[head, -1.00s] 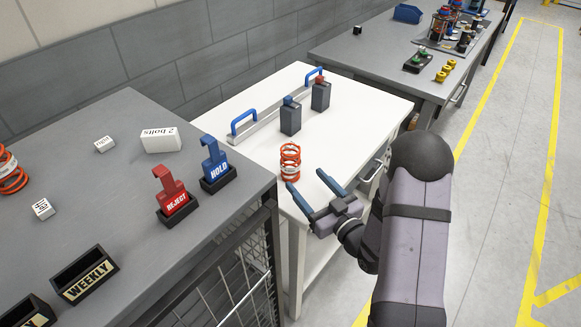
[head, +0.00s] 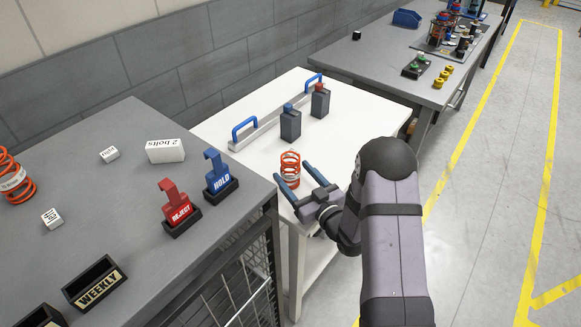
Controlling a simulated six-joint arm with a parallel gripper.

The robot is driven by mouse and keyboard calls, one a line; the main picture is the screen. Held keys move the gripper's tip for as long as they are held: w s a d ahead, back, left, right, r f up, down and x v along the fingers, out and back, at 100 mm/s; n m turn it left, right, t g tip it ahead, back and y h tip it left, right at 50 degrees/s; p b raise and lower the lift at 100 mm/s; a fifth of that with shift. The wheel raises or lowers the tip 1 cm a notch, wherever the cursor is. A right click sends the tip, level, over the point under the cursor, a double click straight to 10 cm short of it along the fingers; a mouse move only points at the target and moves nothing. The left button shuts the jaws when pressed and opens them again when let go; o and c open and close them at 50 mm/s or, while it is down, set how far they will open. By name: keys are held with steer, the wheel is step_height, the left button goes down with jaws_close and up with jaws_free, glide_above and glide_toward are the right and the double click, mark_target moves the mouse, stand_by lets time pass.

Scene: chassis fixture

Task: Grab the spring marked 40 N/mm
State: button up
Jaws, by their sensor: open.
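An orange coil spring (head: 290,168) with a pale band stands upright on the white table, near its front left edge. The band's marking is too small to read. My gripper (head: 297,190) is open, with its two blue-grey fingers level and pointing toward the spring. One finger reaches the spring's front left and the other lies to its right. I cannot tell whether either finger touches it. A second orange spring (head: 14,178) with a pale label stands on the grey table at the left edge, partly cut off. Its label is also unreadable.
The white table's right side is clear.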

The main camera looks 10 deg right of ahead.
steer(key=shift+w+a, duration=0.1)
steer(key=shift+w, duration=0.15)
steer(key=shift+c, duration=0.7)
steer(key=c, duration=1.3)
steer(key=shift+r, duration=0.15)
steer(key=shift+c, duration=0.2)
step_height(320, 180, up, 10)
steer(key=b, duration=0.1)
